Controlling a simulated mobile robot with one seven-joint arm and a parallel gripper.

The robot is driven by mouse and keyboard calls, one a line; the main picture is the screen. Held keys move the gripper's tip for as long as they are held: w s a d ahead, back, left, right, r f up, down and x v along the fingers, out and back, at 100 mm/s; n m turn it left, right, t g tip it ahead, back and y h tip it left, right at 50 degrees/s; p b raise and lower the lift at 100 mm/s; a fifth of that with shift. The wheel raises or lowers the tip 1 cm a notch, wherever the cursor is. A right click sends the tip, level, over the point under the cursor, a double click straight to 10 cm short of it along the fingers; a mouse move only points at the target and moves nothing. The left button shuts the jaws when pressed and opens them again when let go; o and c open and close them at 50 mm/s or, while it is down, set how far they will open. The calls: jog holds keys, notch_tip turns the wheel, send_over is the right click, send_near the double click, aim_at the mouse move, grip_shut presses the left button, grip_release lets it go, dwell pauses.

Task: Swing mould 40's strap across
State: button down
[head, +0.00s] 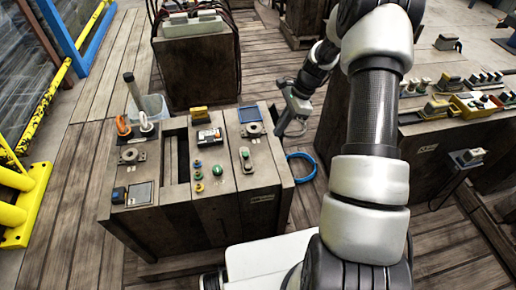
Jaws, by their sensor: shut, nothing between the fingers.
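A dark, worn block (225,208), which may be the mould, stands left of centre in the head view. It has a long slot (169,160) in its top and a small label plate (262,198) on its front. I cannot read a number 40 on it, and I cannot pick out a strap for certain. My gripper (281,133) is shut and empty. It points down just off the block's right back side, near the blue-edged panel (249,114). I cannot tell whether it touches anything.
Another block (197,62) stands behind, and a loaded bench (450,140) at right. Yellow railing (22,205) edges the left.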

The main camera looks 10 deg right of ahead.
aim_at(264, 155)
jog(key=b+x, duration=0.2)
jog(key=x, duration=0.8)
jog(key=shift+f, duration=0.15)
jog(key=a, duration=0.2)
jog(key=shift+a, duration=1)
